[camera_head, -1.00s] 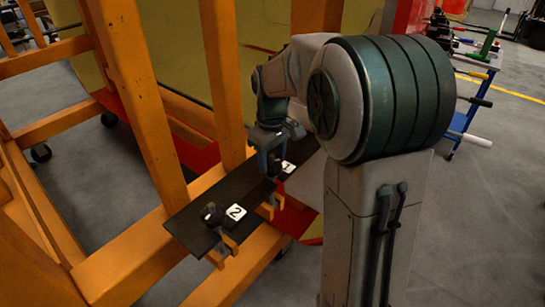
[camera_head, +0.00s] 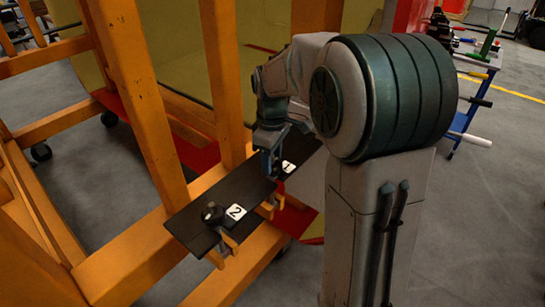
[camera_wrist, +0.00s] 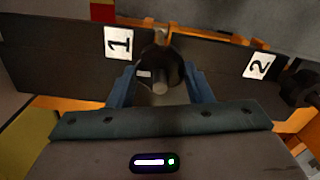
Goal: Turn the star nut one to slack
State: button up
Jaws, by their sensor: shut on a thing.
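The black star nut one (camera_wrist: 158,72) sits beside the white label "1" (camera_wrist: 119,43) on a dark plate (camera_wrist: 50,60). In the wrist view my gripper (camera_wrist: 158,80) has its two blue fingers on either side of this nut, shut on it. In the head view my gripper (camera_head: 270,160) points down at the plate beside the label "1" (camera_head: 288,166), and it hides the nut there. A second black star nut (camera_head: 212,213) stands by the label "2" (camera_head: 236,212); it also shows at the right of the wrist view (camera_wrist: 300,86).
The dark plates rest on an orange frame (camera_head: 140,255) with tall orange posts (camera_head: 222,80) close to the left of my arm. A blue-legged table with tools (camera_head: 480,75) stands at the back right. The grey floor is clear at the right.

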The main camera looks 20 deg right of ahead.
jog(key=shift+w+r, duration=0.15)
jog(key=shift+r, duration=0.05)
jog(key=o, duration=1)
jog(key=shift+f, duration=0.1)
notch_tip(320, 180, up, 14)
jog(key=shift+f, duration=0.1)
jog(key=s+f+m+t, duration=0.1)
jog(key=s+f+m, duration=0.4)
jog(key=s, duration=0.5)
jog(key=s+f+m+t, duration=0.2)
jog(key=s+f+m, duration=0.3)
jog(key=s, duration=0.6)
notch_tip(320, 180, down, 2)
jog(key=shift+a, duration=0.2)
